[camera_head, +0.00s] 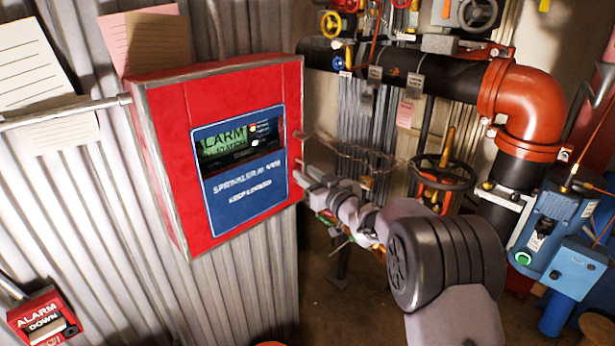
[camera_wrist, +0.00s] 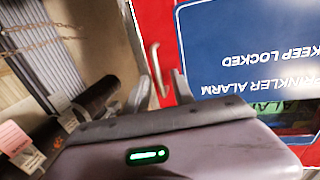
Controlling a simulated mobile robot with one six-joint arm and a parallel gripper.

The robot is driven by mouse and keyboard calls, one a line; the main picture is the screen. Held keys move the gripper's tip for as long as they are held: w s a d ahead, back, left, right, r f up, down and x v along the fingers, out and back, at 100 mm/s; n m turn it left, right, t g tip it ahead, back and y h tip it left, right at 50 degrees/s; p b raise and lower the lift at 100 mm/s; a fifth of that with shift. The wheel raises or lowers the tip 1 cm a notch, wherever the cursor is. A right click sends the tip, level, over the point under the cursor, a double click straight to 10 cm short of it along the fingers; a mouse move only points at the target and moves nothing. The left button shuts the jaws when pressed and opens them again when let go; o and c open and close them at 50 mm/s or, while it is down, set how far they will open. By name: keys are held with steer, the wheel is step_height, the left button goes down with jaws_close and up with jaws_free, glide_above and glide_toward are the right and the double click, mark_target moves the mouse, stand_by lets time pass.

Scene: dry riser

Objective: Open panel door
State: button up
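The red panel (camera_head: 170,130) hangs on the corrugated wall, and its door looks shut. A blue label (camera_head: 245,195) reading "KEEP LOCKED" and a dark window (camera_head: 238,147) are on its front. In the wrist view the door (camera_wrist: 168,20) appears upside down, with a slim metal handle (camera_wrist: 157,68) near its edge. My gripper (camera_wrist: 160,88) is open, its two fingers apart on either side of the handle's line. I cannot tell whether they touch it. In the head view my gripper (camera_head: 303,172) is at the panel's right edge; the handle is hard to make out there.
Black pipe with a red elbow (camera_head: 528,98) and several valve wheels (camera_head: 443,172) stand right of the panel, behind my arm. A blue box (camera_head: 548,235) is at far right. A small red alarm box (camera_head: 43,315) is low on the left wall. A conduit (camera_head: 60,115) meets the panel's left side.

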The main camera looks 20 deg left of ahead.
jaws_close()
stand_by(1.4)
